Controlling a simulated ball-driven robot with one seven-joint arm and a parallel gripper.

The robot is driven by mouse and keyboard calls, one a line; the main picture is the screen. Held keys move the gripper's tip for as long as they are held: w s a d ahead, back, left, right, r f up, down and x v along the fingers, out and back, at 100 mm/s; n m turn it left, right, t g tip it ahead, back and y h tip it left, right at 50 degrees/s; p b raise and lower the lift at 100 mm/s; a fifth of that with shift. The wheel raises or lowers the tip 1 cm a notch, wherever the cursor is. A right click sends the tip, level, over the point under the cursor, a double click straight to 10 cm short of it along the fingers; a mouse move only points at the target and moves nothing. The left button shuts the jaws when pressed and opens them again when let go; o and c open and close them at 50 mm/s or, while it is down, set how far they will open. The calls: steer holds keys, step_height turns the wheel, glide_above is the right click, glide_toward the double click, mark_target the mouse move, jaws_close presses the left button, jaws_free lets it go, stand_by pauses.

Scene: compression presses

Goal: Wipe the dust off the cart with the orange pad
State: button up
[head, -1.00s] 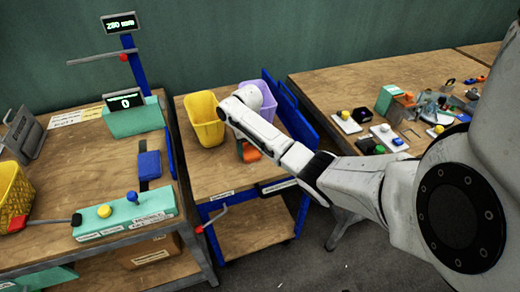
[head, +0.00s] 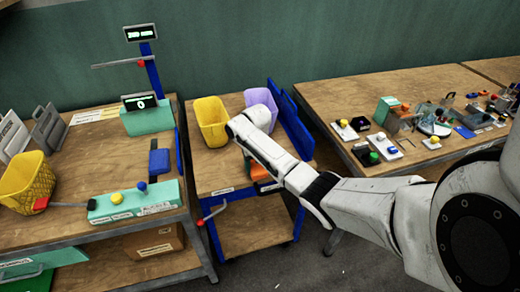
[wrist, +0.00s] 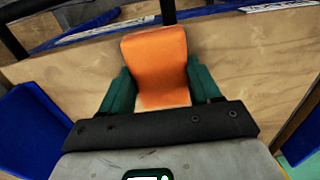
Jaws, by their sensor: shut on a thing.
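I cannot tell whether the pad touches the wood. I cannot make out dust on the visible part of the top.
A yellow bin (head: 210,122) and a purple bin (head: 262,102) stand at the cart's back. A blue side panel (head: 296,125) borders its right. A red-handled lever (head: 212,215) sticks out at the front. The left bench holds a green control box (head: 134,203).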

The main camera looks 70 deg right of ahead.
steer(key=shift+w+d+r+p, duration=0.1)
steer(key=shift+r+p, duration=0.05)
steer(key=shift+r, duration=0.45)
steer(key=shift+w+d+r+p, duration=0.1)
steer(key=shift+r+p, duration=0.05)
steer(key=shift+r, duration=0.4)
steer(key=shift+s+r+p, duration=0.1)
steer(key=shift+r+p, duration=2.1)
steer(key=shift+r, duration=0.45)
